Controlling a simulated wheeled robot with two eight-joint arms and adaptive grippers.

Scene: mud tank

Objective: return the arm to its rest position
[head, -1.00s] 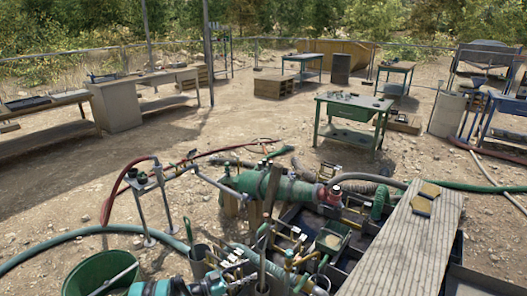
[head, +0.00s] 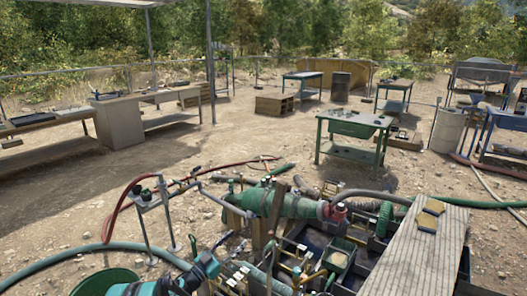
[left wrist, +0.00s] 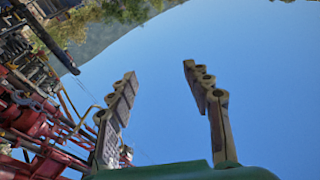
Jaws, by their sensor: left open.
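My left arm, teal and black, comes in at the bottom left of the head view, and its gripper (head: 222,243) is small there, in front of the cluttered mud tank. In the left wrist view the two jointed grey-brown fingers of my left gripper (left wrist: 158,76) stand wide apart against blue sky. Nothing is between them. My right gripper is in neither view.
A metal stand (head: 162,205) with a red hose is left of the tank. A green pump (head: 285,203) lies behind the gripper. A plank walkway (head: 425,250) is at right. Red machinery (left wrist: 30,120) shows at left in the left wrist view.

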